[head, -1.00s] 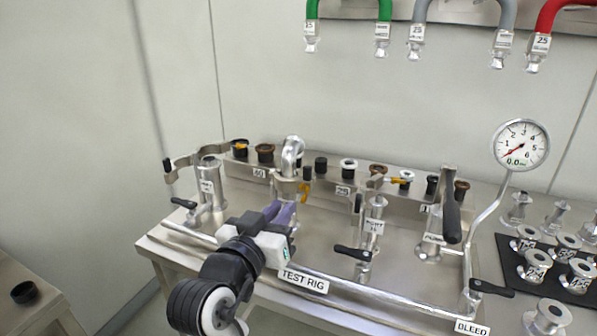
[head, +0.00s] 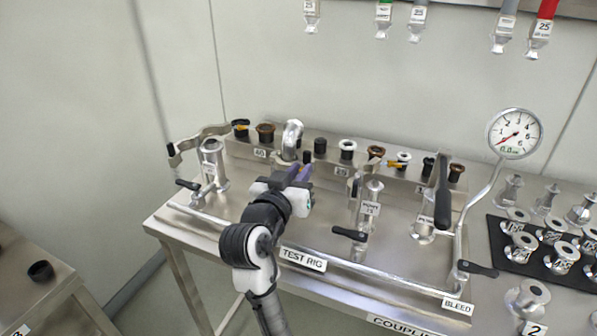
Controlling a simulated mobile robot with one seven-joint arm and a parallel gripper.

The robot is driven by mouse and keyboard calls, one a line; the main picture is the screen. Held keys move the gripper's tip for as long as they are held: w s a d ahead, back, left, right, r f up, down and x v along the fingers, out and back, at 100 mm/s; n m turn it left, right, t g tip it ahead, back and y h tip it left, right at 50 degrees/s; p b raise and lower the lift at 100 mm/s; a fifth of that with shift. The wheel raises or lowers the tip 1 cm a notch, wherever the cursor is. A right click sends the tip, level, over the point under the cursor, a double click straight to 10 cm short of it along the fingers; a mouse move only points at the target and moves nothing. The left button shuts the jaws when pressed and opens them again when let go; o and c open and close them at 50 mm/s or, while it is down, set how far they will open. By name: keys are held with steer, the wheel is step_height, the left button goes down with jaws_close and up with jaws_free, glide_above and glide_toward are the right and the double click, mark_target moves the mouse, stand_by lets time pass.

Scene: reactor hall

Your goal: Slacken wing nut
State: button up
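The fingertips are close together at this fitting's clamp. The orange-brass wing nut of that clamp is hidden behind my gripper, so I cannot tell whether the fingers touch or hold it. A black knob (head: 307,157) shows just beyond the fingertips.
A dial gauge (head: 515,133) on a bent pipe stands at the right. Black-handled valves (head: 349,234) line the rig's front. Caps (head: 347,149) sit along the back ledge. Numbered fittings stand on a black mat (head: 497,246). Hoses (head: 541,30) hang above. A side table (head: 50,290) is at lower left.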

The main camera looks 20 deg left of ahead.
jaws_close()
steer(key=shift+a+n+p, duration=0.1)
steer(key=shift+n+p, duration=0.25)
steer(key=shift+n, duration=0.45)
jaws_free()
steer(key=shift+s, duration=0.15)
